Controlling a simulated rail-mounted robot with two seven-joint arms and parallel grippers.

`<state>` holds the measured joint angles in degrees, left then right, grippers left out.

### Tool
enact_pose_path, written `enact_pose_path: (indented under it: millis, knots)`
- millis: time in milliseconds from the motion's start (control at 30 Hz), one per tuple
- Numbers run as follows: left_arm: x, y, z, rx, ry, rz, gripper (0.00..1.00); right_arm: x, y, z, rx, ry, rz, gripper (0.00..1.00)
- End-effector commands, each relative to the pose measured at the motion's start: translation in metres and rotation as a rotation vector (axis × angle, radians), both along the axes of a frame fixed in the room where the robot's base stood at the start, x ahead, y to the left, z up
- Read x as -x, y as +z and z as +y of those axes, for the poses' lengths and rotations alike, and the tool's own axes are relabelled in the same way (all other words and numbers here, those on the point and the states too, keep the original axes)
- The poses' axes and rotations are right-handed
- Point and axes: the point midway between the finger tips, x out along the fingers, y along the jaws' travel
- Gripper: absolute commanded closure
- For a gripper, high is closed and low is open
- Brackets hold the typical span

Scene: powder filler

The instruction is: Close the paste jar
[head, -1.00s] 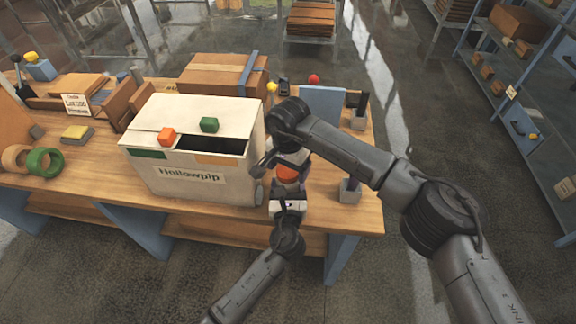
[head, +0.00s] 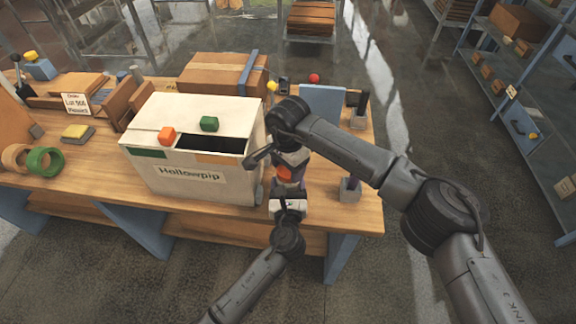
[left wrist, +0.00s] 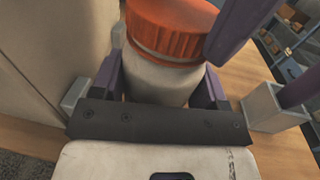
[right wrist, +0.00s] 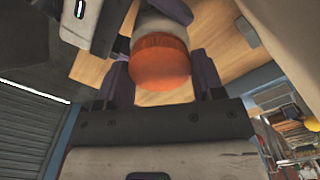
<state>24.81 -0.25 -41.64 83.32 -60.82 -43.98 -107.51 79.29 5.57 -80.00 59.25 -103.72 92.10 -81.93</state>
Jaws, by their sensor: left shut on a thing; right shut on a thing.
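The paste jar (left wrist: 160,85) has a pale body and stands upright in the left wrist view, with an orange ribbed lid (left wrist: 172,28) on its top. My left gripper (head: 287,193) is shut on the jar body, one purple finger on each side. My right gripper (head: 290,170) comes from above and is shut on the lid, which also shows between its fingers in the right wrist view (right wrist: 160,64). The lid appears to sit on the jar mouth; its thread is hidden. In the head view the grippers cover most of the jar.
A large white box (head: 190,184) with an orange and a green block on top stands close left of the jar. A grey block with a post (head: 350,190) stands to the right. The wooden bench's (head: 372,205) right front corner is bare.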

Motion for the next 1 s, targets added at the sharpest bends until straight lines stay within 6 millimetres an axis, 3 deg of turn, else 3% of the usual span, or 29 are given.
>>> enact_pose_path:
  millis: [267,300,533,833,1000]
  knots:
    - [0.000,-0.001,0.000,0.000,0.000,0.001,0.99,0.000,0.000,0.000,0.000,-0.012,0.000,0.67]
    - [0.000,-0.001,0.000,0.000,0.000,0.001,0.99,0.000,0.000,0.000,0.000,-0.012,0.000,0.36]
    - [0.000,-0.001,0.000,0.000,0.000,0.001,0.99,0.000,0.000,0.000,0.000,-0.011,0.000,0.14]
    - [0.000,-0.001,0.000,0.000,0.000,0.001,0.99,0.000,0.001,0.000,0.000,-0.011,0.000,0.13]
    - [0.000,0.000,0.000,0.000,0.000,0.001,0.99,0.000,0.012,0.000,0.000,-0.011,-0.001,0.13]
